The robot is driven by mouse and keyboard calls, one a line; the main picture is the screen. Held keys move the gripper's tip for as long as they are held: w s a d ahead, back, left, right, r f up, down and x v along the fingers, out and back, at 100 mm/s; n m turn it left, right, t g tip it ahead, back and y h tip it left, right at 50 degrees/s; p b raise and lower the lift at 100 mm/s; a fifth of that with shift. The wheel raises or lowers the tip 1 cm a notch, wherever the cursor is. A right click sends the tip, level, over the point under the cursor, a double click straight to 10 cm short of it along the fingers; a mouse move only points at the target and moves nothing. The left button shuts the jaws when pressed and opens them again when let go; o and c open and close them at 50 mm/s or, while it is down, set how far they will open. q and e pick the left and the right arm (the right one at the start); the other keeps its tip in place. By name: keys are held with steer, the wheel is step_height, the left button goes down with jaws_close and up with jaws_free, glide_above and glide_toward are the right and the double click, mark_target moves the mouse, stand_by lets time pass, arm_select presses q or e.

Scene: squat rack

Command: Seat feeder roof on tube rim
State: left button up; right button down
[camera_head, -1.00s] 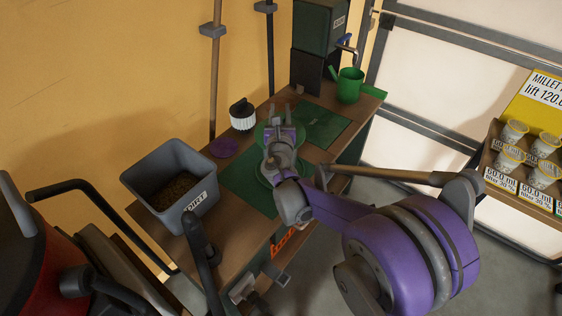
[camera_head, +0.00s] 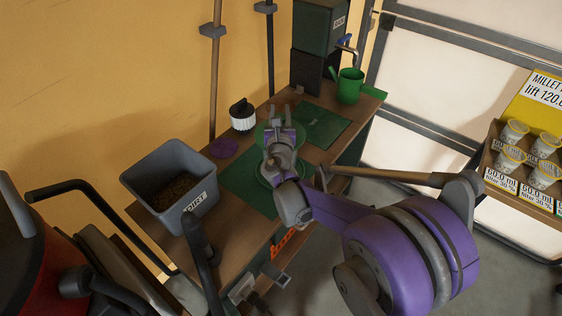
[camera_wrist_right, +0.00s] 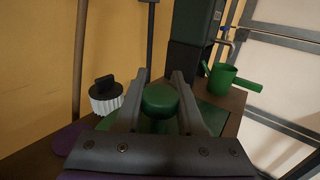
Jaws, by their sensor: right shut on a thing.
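The green feeder roof (camera_head: 261,133) is partly hidden behind my right gripper (camera_head: 280,118). In the right wrist view its rounded green top (camera_wrist_right: 160,98) sits between the two fingers of my right gripper (camera_wrist_right: 159,88), which is shut on it. More green shows below that top. A pale green round edge (camera_head: 266,181) shows beneath my gripper over the green mat, perhaps part of the feeder. The tube and its rim are hidden, so I cannot tell whether the roof touches the rim. My left gripper is not in view.
A green mat (camera_head: 325,127) is clear.

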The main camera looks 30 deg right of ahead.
steer(key=shift+f, duration=0.35)
steer(key=shift+c, duration=2.2)
jaws_free()
steer(key=v, duration=1)
steer(key=shift+s+a+b, duration=0.25)
steer(key=shift+s+b, duration=0.1)
steer(key=shift+b, duration=0.05)
